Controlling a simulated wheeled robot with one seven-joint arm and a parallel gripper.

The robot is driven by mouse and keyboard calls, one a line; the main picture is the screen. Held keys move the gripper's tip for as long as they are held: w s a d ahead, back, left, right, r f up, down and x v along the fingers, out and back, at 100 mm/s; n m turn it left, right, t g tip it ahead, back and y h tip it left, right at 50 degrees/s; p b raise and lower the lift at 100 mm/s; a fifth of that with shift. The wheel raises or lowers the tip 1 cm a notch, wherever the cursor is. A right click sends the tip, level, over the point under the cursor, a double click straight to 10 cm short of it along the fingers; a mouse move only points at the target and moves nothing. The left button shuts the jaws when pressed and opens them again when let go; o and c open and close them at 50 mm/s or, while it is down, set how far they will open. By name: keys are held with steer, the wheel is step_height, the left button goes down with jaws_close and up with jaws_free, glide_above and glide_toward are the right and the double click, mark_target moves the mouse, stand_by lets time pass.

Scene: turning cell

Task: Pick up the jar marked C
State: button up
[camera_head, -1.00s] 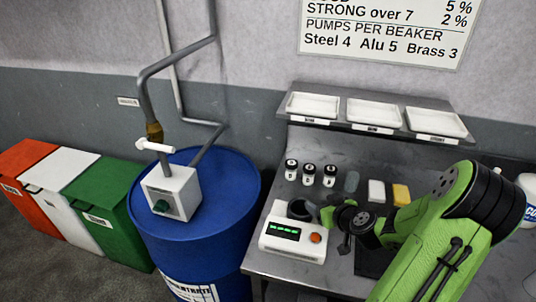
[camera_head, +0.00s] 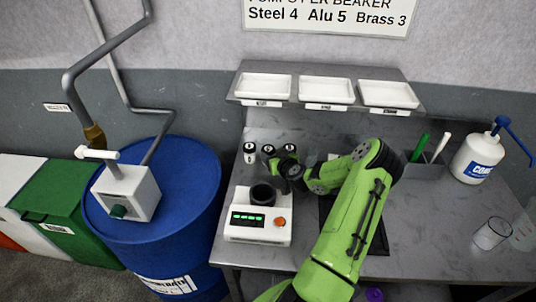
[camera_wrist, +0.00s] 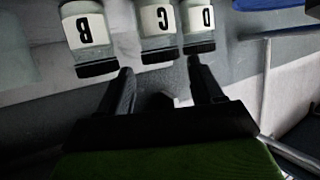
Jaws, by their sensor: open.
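The jar marked C (camera_wrist: 158,22) is the middle of three white-labelled jars with black lids in the wrist view, which shows them upside down. The jar marked B (camera_wrist: 86,30) is on its left and the jar marked D (camera_wrist: 198,20) on its right. My gripper (camera_wrist: 160,82) is open, with its fingertips just short of the jars and jar C ahead of the gap between them. In the head view my gripper (camera_head: 276,166) is at the row of jars (camera_head: 250,153), partly hiding them. Letters are too small to read there.
A white device (camera_head: 258,228) with a dark cup (camera_head: 263,194) stands in front of the jars. A shelf with white trays (camera_head: 326,90) hangs behind and above. A blue drum (camera_head: 190,190) is left of the table. A white pump bottle (camera_head: 476,158) stands right.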

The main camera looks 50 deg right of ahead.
mark_target(270, 151)
steer(key=x, duration=0.4)
steer(key=shift+s+a, duration=0.15)
